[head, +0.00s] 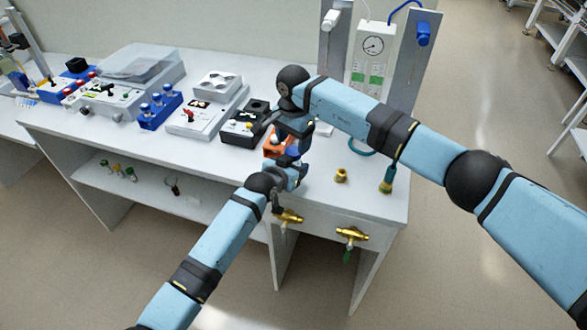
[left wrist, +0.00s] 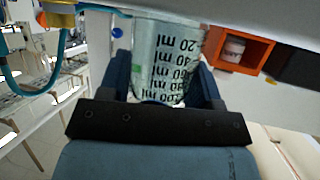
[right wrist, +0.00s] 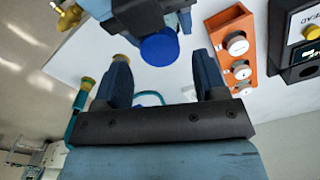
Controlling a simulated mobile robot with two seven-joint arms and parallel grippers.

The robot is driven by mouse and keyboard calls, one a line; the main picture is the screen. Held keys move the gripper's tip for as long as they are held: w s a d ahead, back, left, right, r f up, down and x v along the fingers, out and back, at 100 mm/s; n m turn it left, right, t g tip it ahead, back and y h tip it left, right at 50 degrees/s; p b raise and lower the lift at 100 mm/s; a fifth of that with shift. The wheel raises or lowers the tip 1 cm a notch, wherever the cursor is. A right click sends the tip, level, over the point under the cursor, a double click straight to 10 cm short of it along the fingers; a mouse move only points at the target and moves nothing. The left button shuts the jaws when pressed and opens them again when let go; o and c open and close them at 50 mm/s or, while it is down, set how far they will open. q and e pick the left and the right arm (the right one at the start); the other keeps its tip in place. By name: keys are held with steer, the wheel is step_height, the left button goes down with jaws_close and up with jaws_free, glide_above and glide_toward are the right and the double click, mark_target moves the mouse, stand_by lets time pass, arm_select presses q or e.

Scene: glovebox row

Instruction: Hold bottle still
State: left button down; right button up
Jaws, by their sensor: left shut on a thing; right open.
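A clear bottle (left wrist: 165,60) with black ml marks sits between the fingers of my left gripper (left wrist: 166,82), which is shut on it. Its blue cap (right wrist: 160,47) shows in the right wrist view, with my left gripper (right wrist: 140,15) beside it. My right gripper (right wrist: 162,68) is open, with its fingertips just short of the cap and apart from it. In the head view my left gripper (head: 292,176) is at the front of the bench, and my right gripper (head: 291,130) is just above it. The arms hide most of the bottle there.
An orange rack (right wrist: 229,45) with white-capped vials stands close to the cap. A black device (head: 243,125) is left of it. Brass valves (head: 289,217) (head: 351,235) stick out of the bench front. A brass fitting (head: 341,175) and a teal hose stand right on the bench (head: 330,203).

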mark_target(293, 151)
steer(key=shift+f, duration=1.75)
steer(key=c, duration=0.9)
steer(key=o, duration=1)
steer(key=shift+r, duration=2.3)
steer(key=shift+o, duration=0.2)
